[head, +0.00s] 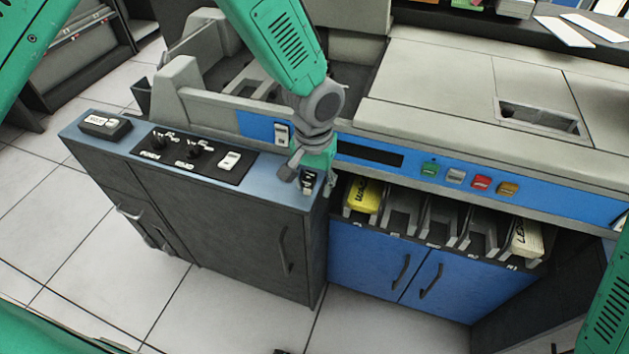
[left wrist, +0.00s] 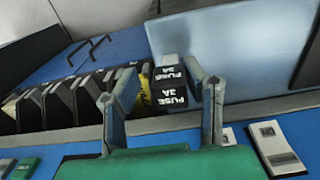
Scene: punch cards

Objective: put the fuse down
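The fuse (head: 308,184) is a small black block with white lettering, at the right end of the blue-topped control cabinet (head: 225,190). In the left wrist view the fuse (left wrist: 170,87) shows "FUSE 3A" labels. My left gripper (head: 311,177) is over that end of the cabinet. Its fingers are spread, with the fuse in the gap between the tips in the left wrist view (left wrist: 160,68). The right fingertip looks very close to the fuse; I cannot tell whether it touches. The gripper hides part of the fuse in the head view. My right gripper is out of view.
Switches (head: 188,150) and a black button box (head: 104,124) sit on the cabinet top. To the right, card slots (head: 440,220) hold a yellow card stack (head: 362,196) and a cream one (head: 526,240). The machine's blue panel (head: 385,155) rises close behind the gripper.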

